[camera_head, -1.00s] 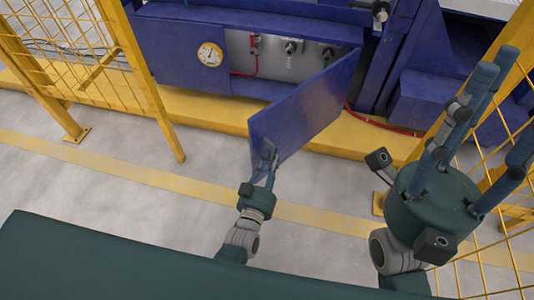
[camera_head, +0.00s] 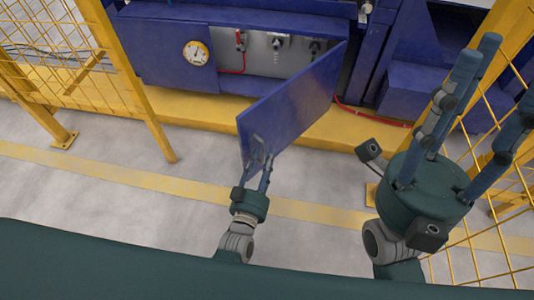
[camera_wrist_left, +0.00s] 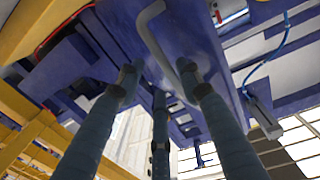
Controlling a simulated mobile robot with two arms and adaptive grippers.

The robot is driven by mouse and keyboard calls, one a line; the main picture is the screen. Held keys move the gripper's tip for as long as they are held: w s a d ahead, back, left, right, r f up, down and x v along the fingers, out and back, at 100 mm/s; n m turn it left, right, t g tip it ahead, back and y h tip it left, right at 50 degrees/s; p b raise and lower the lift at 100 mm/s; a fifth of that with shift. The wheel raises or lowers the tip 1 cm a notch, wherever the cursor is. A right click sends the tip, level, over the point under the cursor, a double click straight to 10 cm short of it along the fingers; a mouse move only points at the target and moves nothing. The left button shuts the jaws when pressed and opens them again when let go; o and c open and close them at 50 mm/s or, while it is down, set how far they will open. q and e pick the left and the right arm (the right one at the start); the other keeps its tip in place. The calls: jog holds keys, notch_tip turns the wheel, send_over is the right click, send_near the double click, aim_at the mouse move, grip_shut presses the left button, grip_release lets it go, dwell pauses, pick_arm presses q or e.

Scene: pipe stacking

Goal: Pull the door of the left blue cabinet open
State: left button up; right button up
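The blue cabinet door (camera_head: 292,105) stands swung well out from the front of the blue cabinet (camera_head: 175,62), whose grey inside panel (camera_head: 290,58) shows. My left gripper (camera_head: 260,160) is at the door's near, free end. In the left wrist view, its fingers (camera_wrist_left: 160,85) are spread apart and look open beside the grey bent handle (camera_wrist_left: 158,38) on the blue door. The handle's lower end is close to the right finger; I cannot tell whether they touch. My right gripper (camera_head: 500,90) is open and empty, with its fingers pointing up, at the right.
A round gauge (camera_head: 197,54) sits on the cabinet front. A yellow mesh fence (camera_head: 140,85) stands at the left and another (camera_head: 465,255) at the right. A yellow plinth (camera_head: 215,108) runs below the cabinet. The grey floor (camera_head: 110,215) before it is clear.

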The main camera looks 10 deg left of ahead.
pick_arm(q)
jog(key=s+a, duration=0.1)
jog(key=s, duration=0.8)
jog(key=shift+s, duration=0.4)
